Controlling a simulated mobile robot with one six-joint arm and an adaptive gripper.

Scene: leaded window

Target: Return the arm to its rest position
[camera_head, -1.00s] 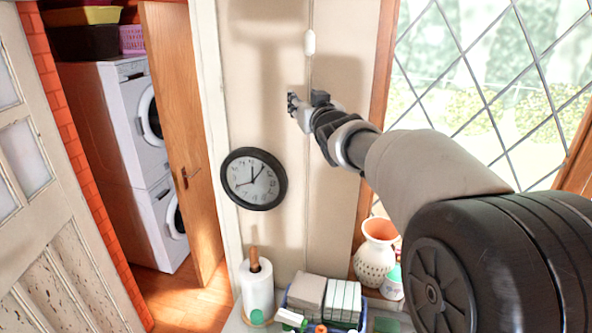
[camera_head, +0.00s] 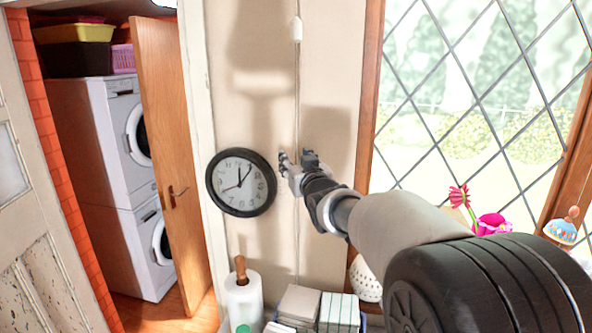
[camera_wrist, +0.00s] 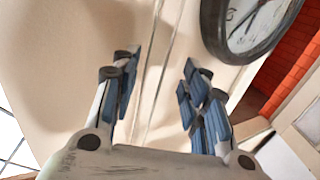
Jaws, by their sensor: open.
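My gripper (camera_head: 296,161) is in front of the beige wall, just right of the round black-rimmed clock (camera_head: 241,182). In the wrist view my gripper (camera_wrist: 158,92) shows two separate fingers with blue pads, open with nothing held between them. My arm reaches in from the lower right of the head view.
A leaded window (camera_head: 475,100) fills the right, with a pink flower (camera_head: 491,224) at its foot. Below stand a paper towel roll (camera_head: 243,303) and stacked boxes (camera_head: 298,304). A wooden door (camera_head: 172,150) and washing machines (camera_head: 95,150) are at left.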

